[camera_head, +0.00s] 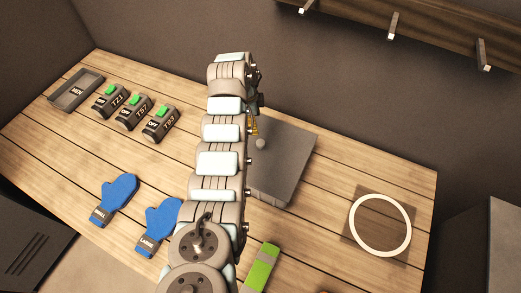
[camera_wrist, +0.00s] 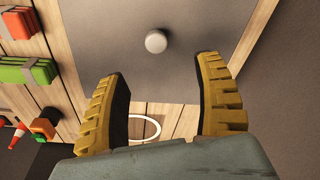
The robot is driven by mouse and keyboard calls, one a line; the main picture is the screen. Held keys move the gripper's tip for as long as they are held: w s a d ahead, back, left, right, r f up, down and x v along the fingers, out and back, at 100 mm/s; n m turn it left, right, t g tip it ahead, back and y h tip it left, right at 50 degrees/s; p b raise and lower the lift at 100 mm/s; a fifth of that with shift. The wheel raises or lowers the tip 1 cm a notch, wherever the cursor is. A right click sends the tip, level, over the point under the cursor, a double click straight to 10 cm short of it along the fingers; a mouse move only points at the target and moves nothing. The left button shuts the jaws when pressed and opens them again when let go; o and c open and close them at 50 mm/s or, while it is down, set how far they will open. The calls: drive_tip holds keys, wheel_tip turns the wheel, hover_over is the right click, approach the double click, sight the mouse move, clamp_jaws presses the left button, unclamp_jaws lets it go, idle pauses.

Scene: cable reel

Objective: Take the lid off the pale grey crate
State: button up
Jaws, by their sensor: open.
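A flat grey lid (camera_head: 288,165) with a small round pale knob (camera_head: 261,144) lies in the middle of the bench, partly hidden behind my arm. The crate's walls cannot be made out under it. In the wrist view the lid (camera_wrist: 110,45) fills much of the upper picture, and its knob (camera_wrist: 156,41) shows just beyond the fingertips, roughly between their lines. My gripper (camera_wrist: 160,72) is open, with two yellow ribbed fingers apart and nothing between them. In the head view only a bit of yellow finger shows beside my arm, close to the knob.
A white ring (camera_head: 380,225) on a dark square lies at the right. A grey tray (camera_head: 75,90), several dark boxes with green tops (camera_head: 133,112) and blue mitts (camera_head: 114,200) are at the left. A green block (camera_head: 261,268) lies near the front. A shelf (camera_head: 400,28) hangs behind.

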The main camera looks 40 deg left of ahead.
sight(260, 142)
drive_tip(key=f, duration=0.5)
drive_tip(key=f+b, duration=0.1)
drive_tip(key=f, duration=0.1)
drive_tip(key=shift+w+d+f, duration=0.15)
drive_tip(key=shift+w+d, duration=0.2)
drive_tip(key=shift+d+f+b, duration=0.25)
drive_tip(key=shift+f, duration=0.45)
drive_tip(key=shift+d+f+b, duration=0.25)
drive_tip(key=shift+f, duration=0.45)
drive_tip(key=shift+d+f+b, duration=0.25)
drive_tip(key=shift+f, duration=0.9)
clamp_jaws()
drive_tip(key=shift+r, duration=0.1)
